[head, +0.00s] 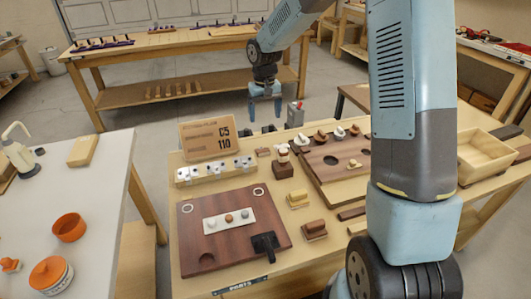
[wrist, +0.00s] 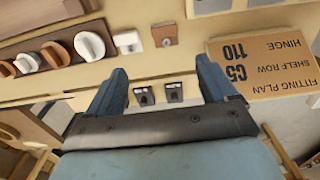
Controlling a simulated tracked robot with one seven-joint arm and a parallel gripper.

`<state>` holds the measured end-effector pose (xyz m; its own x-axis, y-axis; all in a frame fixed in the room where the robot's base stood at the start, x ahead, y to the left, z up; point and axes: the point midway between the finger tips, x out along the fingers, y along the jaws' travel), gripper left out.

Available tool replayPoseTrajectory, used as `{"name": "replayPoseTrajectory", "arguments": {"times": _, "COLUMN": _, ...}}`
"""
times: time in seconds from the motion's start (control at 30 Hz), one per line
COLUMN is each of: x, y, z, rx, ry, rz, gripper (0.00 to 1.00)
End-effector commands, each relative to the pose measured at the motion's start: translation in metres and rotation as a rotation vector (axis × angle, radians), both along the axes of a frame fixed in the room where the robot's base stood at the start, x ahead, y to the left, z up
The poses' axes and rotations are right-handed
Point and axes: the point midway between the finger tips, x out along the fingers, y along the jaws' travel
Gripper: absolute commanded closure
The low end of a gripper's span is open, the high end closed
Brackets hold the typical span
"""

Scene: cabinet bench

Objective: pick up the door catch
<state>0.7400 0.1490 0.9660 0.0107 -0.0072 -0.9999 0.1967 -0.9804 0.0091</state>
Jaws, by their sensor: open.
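My gripper (head: 265,116) hangs open and empty above the far edge of the wooden bench (head: 330,243). In the wrist view its two blue fingers spread wide (wrist: 161,70). Two small dark fittings stand side by side between and beyond the fingers, a left one (wrist: 145,96) and a right one (wrist: 174,92). They look like door catches, but I cannot tell for certain. In the head view they are dark shapes below the fingertips, one to the left (head: 251,129) and one to the right (head: 270,128). Neither finger visibly touches them.
A brown block (wrist: 164,34) lies nearby. A dark board (head: 190,235) lies nearer me.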

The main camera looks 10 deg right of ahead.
Motion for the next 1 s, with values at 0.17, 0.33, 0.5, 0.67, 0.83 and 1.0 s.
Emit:
{"name": "replayPoseTrajectory", "arguments": {"times": 0.17, "x": 0.006, "y": 0.005, "z": -0.015, "rx": 0.006, "ry": 0.014, "rz": 0.003, "gripper": 0.15}}
{"name": "replayPoseTrajectory", "arguments": {"times": 0.33, "x": 0.005, "y": 0.005, "z": -0.039, "rx": 0.007, "ry": 0.017, "rz": 0.002, "gripper": 0.15}}
{"name": "replayPoseTrajectory", "arguments": {"times": 0.5, "x": 0.005, "y": 0.005, "z": -0.069, "rx": 0.007, "ry": 0.015, "rz": 0.002, "gripper": 0.15}}
{"name": "replayPoseTrajectory", "arguments": {"times": 0.67, "x": 0.005, "y": 0.005, "z": -0.089, "rx": 0.006, "ry": 0.014, "rz": 0.002, "gripper": 0.15}}
{"name": "replayPoseTrajectory", "arguments": {"times": 0.83, "x": 0.005, "y": 0.004, "z": -0.097, "rx": 0.007, "ry": 0.012, "rz": 0.001, "gripper": 0.15}}
{"name": "replayPoseTrajectory", "arguments": {"times": 1.0, "x": 0.004, "y": 0.005, "z": -0.107, "rx": 0.006, "ry": 0.014, "rz": 0.002, "gripper": 0.15}}
